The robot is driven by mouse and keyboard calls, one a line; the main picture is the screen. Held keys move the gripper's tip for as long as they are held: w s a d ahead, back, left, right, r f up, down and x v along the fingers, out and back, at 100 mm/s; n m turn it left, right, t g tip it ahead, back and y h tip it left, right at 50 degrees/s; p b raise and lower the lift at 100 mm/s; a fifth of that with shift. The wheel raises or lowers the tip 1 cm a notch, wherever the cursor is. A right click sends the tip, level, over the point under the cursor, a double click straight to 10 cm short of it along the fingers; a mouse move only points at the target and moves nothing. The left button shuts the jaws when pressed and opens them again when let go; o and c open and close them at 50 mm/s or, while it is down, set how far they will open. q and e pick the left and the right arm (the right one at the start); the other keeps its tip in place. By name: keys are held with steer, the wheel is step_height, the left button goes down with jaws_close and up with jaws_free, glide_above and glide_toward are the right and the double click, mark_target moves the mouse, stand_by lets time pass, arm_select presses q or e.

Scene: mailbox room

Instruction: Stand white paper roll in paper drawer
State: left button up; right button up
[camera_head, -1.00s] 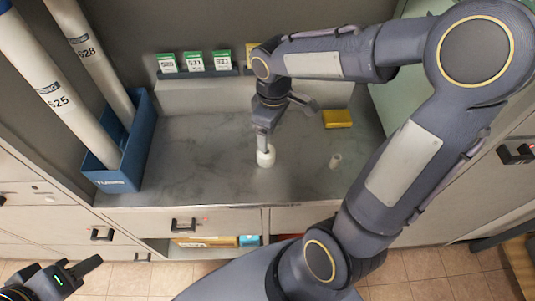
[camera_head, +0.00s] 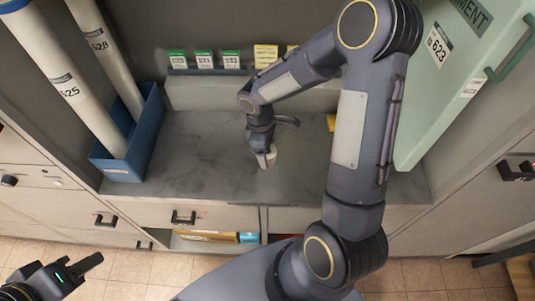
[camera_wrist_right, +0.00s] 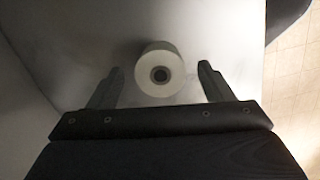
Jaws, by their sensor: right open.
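The white paper roll (camera_head: 272,155) stands upright on the grey counter (camera_head: 195,160). In the right wrist view, the roll (camera_wrist_right: 160,66) shows its end with a dark core hole. My right gripper (camera_head: 264,160) is down at the roll. Its fingers (camera_wrist_right: 158,76) are open, one on each side of the roll, with visible gaps. My left gripper (camera_head: 80,268) is at the bottom left, away from the counter; its jaw opening is unclear. Below the counter is a drawer front with a black handle (camera_head: 183,217). I cannot tell which drawer is the paper drawer.
A blue bin (camera_head: 122,170) with long tubes stands at the left of the counter. A low open compartment holds an orange box (camera_head: 205,236) and a cyan item (camera_head: 249,237). A yellow item (camera_head: 331,122) sits behind my right arm. A green panel (camera_head: 440,90) stands at the right.

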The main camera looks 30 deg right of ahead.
steer(key=c, duration=1.2)
steer(key=shift+o, duration=0.2)
steer(key=shift+r, duration=0.6)
steer(key=s+a+r+b, duration=0.2)
steer(key=s+a+r, duration=0.7)
steer(key=a+r, duration=0.1)
steer(key=shift+s+a+r, duration=0.15)
steer(key=shift+a+r, duration=0.2)
steer(key=shift+r, duration=0.5)
